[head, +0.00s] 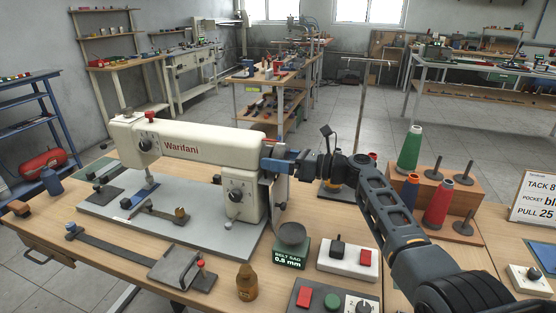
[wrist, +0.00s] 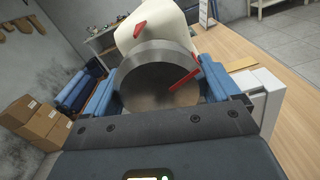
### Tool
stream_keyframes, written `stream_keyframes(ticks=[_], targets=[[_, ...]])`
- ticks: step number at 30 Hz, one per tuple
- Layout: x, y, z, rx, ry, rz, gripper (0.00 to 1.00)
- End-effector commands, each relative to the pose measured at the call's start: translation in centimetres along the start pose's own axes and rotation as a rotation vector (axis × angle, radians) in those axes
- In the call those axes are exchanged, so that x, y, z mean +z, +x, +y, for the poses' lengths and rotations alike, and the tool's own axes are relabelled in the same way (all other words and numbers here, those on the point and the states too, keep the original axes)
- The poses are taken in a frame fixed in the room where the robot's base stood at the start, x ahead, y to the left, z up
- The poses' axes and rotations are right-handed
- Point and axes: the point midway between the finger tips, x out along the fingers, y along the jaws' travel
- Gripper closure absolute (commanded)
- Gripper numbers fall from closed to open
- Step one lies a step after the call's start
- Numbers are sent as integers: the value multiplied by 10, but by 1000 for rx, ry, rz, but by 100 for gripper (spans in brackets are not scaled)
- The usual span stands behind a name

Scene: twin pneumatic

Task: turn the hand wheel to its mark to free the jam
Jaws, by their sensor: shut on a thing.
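The cream sewing machine (head: 195,147), lettered "Warifani", stands on the bench with my gripper (head: 274,160) at its right end. In the wrist view, the hand wheel (wrist: 145,85) is a grey metal disc, face toward the camera. A red line (wrist: 186,80) on its face points to the upper right. A separate red mark (wrist: 140,30) is on the cream housing above the wheel, up and to the left of that line, so the two are not lined up. My gripper's blue fingers (wrist: 165,75) are shut on the wheel's left and right sides. In the head view the wheel is mostly hidden.
A thread stand (head: 465,187) with green and red cones stands right of my arm. A switch box (head: 347,260), a "BELT SAG" block (head: 290,254) and a brown bottle (head: 246,283) sit in front. A thin metal pole (head: 362,100) rises behind my gripper.

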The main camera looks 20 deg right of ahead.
Motion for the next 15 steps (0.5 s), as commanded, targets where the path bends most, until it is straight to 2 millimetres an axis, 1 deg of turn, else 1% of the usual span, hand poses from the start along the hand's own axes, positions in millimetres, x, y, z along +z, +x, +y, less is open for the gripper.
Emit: stream_keyframes(ticks=[8, 15], targets=[[-3, 1, 0, 3, -154, 0, 41], [-4, 1, -1, 3, -374, -1, 41]])
